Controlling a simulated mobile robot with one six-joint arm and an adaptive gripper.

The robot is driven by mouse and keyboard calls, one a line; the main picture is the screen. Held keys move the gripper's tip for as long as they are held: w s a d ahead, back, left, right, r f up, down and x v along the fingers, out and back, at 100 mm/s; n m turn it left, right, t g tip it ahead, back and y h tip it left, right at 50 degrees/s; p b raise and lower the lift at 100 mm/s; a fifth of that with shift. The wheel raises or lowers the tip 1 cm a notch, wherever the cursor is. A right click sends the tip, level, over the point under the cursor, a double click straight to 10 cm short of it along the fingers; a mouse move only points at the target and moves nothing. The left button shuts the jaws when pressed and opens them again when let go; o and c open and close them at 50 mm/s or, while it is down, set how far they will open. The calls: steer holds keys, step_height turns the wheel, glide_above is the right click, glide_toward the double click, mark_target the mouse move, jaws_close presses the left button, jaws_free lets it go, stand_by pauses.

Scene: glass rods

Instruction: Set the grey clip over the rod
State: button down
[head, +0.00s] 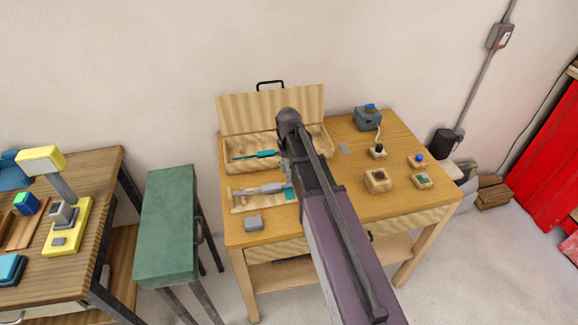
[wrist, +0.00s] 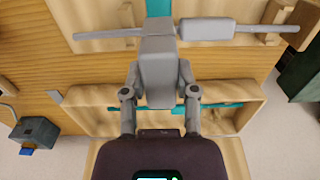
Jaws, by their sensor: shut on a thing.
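My gripper (wrist: 158,88) is shut on the grey clip (wrist: 157,78), a blocky grey piece between its two fingers in the wrist view. The clip's far end overlaps the thin grey rod (wrist: 105,34); I cannot tell whether it touches the rod or is above it. The rod runs crosswise and has a thicker grey sleeve (wrist: 207,29) to the right of the clip. A teal piece (wrist: 158,8) shows beyond the rod. In the head view the rod (head: 248,191) lies over a wooden holder (head: 238,205), and my arm hides the clip.
An open wooden case (head: 228,163) with a teal tool (head: 254,154) stands behind the holder. A grey block (head: 253,223) sits in front. Small wooden blocks (head: 378,181) and a blue-grey device (head: 367,118) stand on the right. A green stool (head: 166,228) is left of the table.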

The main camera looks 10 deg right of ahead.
mark_target(288, 180)
steer(key=shift+f, duration=0.1)
steer(key=shift+f+b, duration=2.8)
steer(key=shift+b, duration=0.15)
steer(key=shift+f+b, duration=0.6)
steer(key=shift+f, duration=0.05)
steer(key=c, duration=0.7)
jaws_free()
steer(key=shift+o, duration=0.2)
steer(key=shift+r, duration=0.15)
steer(key=shift+r+p, duration=5.45)
steer(key=shift+p, duration=0.1)
steer(key=s, duration=1.6)
